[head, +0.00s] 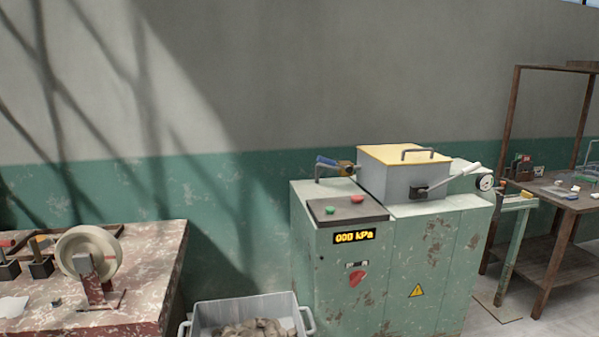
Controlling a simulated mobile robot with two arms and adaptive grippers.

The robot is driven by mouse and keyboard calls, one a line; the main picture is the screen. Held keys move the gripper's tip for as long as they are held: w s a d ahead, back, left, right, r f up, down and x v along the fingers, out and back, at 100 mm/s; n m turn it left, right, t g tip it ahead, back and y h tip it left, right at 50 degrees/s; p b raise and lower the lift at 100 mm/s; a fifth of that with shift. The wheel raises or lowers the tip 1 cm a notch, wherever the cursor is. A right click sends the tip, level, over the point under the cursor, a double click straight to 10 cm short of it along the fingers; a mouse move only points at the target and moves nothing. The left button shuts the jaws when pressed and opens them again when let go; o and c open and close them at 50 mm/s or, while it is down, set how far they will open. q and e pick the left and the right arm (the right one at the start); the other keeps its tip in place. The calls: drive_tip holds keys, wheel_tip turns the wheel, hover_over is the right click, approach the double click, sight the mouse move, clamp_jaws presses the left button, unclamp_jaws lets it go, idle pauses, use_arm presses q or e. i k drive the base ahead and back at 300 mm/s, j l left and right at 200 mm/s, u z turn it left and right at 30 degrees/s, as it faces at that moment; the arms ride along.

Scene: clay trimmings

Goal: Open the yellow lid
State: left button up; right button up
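The yellow lid (391,153) lies flat and closed on top of a grey box (385,182) set into a worn green machine (440,262). A dark bar handle (417,151) stands on the lid near its right side. A lever with a white grip (458,177) sits on the box's front right. A blue-handled valve or lever with a brass body (335,166) is at the box's left. Neither of my grippers is in view.
A control panel with a green button (329,210) and a red button (357,199) is left of the box; the display (354,236) reads 000 kPa. A grey bin (245,312) of clay scraps stands lower left. A red worktable (150,265) and wooden shelf (545,255) flank the machine.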

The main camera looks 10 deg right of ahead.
sight(402, 148)
drive_tip(key=i+l, duration=0.2)
drive_tip(key=l, duration=0.15)
drive_tip(key=i+l, duration=0.15)
drive_tip(key=l, duration=0.25)
drive_tip(key=i+l, duration=0.2)
drive_tip(key=l, duration=0.15)
drive_tip(key=i+l, duration=0.2)
drive_tip(key=l, duration=0.2)
drive_tip(key=i+l, duration=0.15)
drive_tip(key=l, duration=0.2)
